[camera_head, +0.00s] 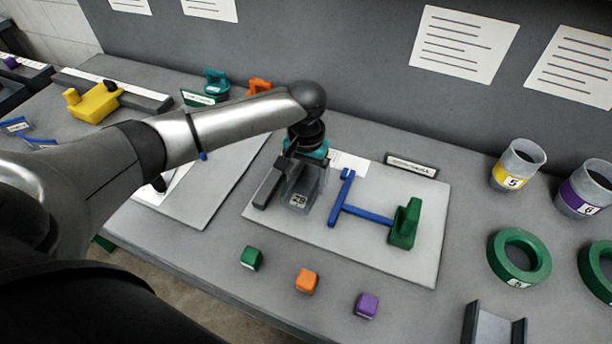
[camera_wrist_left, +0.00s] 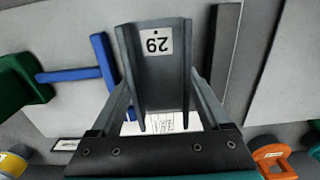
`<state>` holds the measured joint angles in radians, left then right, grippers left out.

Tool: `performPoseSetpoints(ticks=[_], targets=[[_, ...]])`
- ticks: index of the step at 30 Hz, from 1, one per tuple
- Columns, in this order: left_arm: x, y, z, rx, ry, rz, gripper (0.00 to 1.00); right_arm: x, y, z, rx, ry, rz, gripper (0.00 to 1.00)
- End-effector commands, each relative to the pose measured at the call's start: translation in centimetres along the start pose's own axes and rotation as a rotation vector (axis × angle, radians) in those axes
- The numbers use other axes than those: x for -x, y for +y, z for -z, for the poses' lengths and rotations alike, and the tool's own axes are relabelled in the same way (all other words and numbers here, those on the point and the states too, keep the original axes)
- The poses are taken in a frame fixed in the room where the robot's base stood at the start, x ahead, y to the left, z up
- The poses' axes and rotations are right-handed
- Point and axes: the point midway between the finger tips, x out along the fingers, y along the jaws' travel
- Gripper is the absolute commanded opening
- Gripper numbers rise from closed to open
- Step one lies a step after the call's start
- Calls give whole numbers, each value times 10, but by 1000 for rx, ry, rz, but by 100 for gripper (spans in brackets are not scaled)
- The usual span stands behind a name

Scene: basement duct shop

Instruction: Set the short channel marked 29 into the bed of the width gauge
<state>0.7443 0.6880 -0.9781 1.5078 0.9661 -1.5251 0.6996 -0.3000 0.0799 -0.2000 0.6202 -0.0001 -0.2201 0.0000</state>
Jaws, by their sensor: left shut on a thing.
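The short channel marked 29 (camera_head: 299,196) is grey and U-shaped, with a white label. It also shows large in the wrist view (camera_wrist_left: 158,75), between the fingers. My left gripper (camera_head: 304,172) is shut on it, coming down from above. The width gauge lies on a pale board and has a dark fixed bar (camera_head: 268,187), a blue sliding jaw with a rod (camera_head: 341,200) and a green end block (camera_head: 405,223). The channel is between the dark bar and the blue jaw, apart from the jaw. I cannot tell whether its underside touches the bed. My right gripper is out of view.
Green (camera_head: 251,258), orange (camera_head: 306,281) and purple (camera_head: 366,305) cubes lie along the front. Green rings (camera_head: 519,258) and banded cups (camera_head: 517,166) stand right. Another channel (camera_head: 492,325) is at the lower right. A yellow block (camera_head: 94,101) sits far left.

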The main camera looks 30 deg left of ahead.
Motion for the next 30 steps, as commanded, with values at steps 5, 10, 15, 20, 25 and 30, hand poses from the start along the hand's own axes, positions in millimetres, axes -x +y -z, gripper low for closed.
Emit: performPoseSetpoints(ticks=[5, 10, 15, 20, 25, 30], targets=[[-6, 0, 0, 0, 0, 0, 18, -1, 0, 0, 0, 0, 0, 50], [-11, 0, 0, 0, 0, 1, 18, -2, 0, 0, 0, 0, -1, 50], [-16, 0, 0, 0, 1, 1, 18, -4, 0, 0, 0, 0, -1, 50], [-21, 0, 0, 0, 1, 0, 18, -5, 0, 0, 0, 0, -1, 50], [-26, 0, 0, 1, 0, 0, 18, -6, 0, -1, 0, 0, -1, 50], [-31, 0, 0, 0, 0, 0, 18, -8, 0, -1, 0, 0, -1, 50]])
